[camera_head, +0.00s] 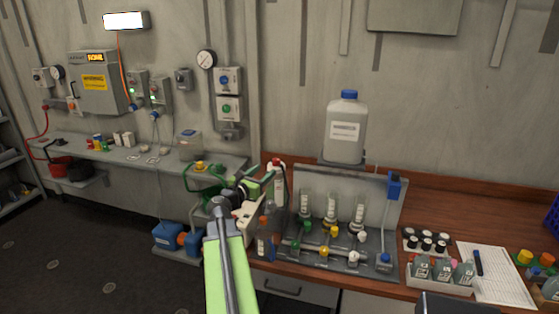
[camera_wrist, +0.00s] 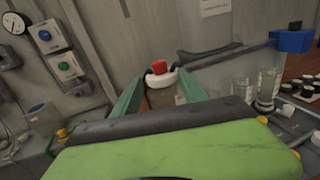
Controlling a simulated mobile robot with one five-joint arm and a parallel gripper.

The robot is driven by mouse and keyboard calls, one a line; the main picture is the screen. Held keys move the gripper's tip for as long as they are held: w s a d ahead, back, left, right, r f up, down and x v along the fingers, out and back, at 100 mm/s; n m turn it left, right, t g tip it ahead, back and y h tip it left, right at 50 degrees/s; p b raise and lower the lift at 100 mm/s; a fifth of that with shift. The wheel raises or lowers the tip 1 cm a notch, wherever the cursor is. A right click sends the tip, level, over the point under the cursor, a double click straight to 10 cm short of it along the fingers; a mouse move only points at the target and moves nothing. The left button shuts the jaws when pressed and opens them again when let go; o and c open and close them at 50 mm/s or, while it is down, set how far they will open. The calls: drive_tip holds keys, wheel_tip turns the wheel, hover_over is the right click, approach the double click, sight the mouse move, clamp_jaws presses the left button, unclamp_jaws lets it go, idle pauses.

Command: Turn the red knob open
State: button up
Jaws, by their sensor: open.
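The red knob (camera_wrist: 159,67) sits on a white collar on top of a pale upright body in the wrist view. It also shows in the head view as a small red cap (camera_head: 276,161) at the left end of the bench rig. My gripper (camera_wrist: 160,80) is open, with one green finger on each side of the knob's line in the picture. No contact shows, and I cannot tell how far the fingertips are from it. In the head view my gripper (camera_head: 266,181) is close to the knob, partly overlapping its white body.
The grey rig (camera_head: 300,262) with clear cylinders and small valves stands right of the knob. A large white jug (camera_head: 345,130) is behind it. Orange-capped bottles (camera_head: 265,240) stand close below my gripper. Racks of vials (camera_head: 440,275) are at right.

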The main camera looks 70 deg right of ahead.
sight(278, 159)
drive_tip(key=d, duration=0.4)
drive_tip(key=s+d, duration=0.1)
drive_tip(key=d, duration=0.3)
drive_tip(key=s+d, duration=0.1)
drive_tip(key=d, duration=0.4)
drive_tip(key=shift+s, duration=0.1)
clamp_jaws()
